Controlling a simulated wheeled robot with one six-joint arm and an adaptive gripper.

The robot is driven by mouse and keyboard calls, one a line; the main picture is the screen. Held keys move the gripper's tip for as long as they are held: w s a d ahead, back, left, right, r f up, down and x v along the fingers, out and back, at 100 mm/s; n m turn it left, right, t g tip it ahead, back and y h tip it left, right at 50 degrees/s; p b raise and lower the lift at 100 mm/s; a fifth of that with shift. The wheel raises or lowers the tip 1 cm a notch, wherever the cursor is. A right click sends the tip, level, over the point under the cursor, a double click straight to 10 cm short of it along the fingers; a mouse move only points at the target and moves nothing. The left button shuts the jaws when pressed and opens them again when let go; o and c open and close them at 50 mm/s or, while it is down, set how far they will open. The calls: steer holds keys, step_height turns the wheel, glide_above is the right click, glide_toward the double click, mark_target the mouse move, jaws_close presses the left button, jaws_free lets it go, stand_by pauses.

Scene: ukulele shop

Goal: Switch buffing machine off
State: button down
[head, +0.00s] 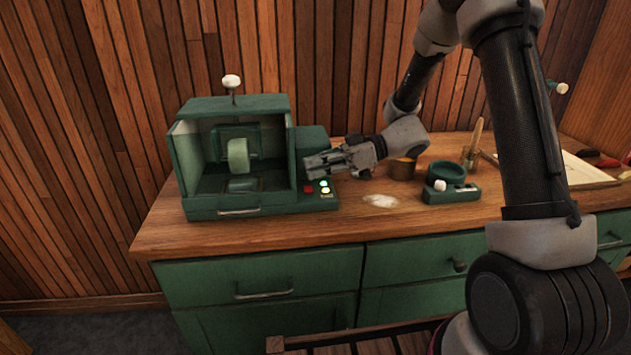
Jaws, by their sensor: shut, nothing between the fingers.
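The buffing machine (240,211) is a green box with an open front, on the left of the wooden bench. A pale buffing wheel (238,155) sits inside it. A control panel (320,198) juts out at its lower right, with a red button (308,189) and pale green lit spots (324,186) to the right of it. My gripper (308,164) is shut and empty, pointing left just above the panel beside the housing. I cannot tell whether its fingertips touch the machine.
Green drawers (255,278) are below the bench top. A wood-slat wall (330,60) stands behind.

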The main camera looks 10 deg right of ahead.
steer(key=v, duration=1)
steer(key=shift+s+r, duration=0.3)
steer(key=shift+r, duration=0.1)
steer(key=shift+a, duration=0.1)
